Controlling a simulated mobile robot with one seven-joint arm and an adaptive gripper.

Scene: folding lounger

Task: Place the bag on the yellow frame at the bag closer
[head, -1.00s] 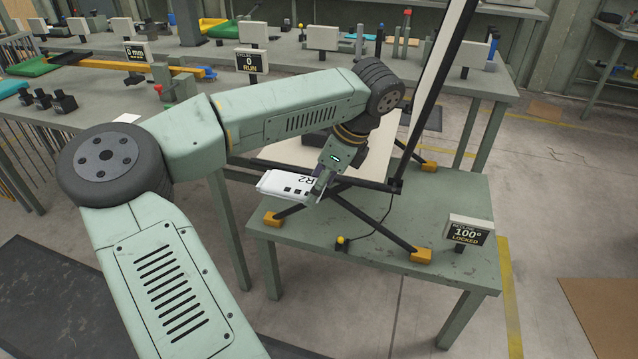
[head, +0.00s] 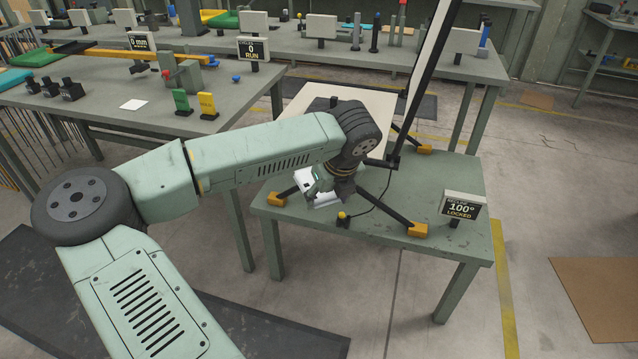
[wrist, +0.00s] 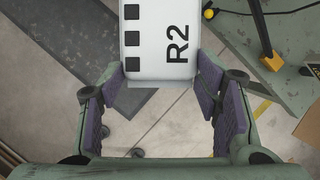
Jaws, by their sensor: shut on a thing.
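My gripper (head: 330,183) is shut on a white bag (wrist: 150,25) marked R2 with black squares along one edge. In the wrist view the purple finger pads (wrist: 160,80) press on both sides of the bag's near end. In the head view the bag (head: 323,203) is partly hidden by the gripper and shows near the left front edge of the lounger table. A long yellow bar (head: 98,49) lies on the left table, and a yellow piece (head: 218,19) shows on the back table. I cannot tell which is the bag closer's yellow frame.
The lounger (head: 345,108) with a tall upright back stands on the green table (head: 380,238). A sign reading 100° LOCKED (head: 462,205) is at its right. The left table (head: 60,115) holds black parts, a white square and small green and yellow signs (head: 207,106).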

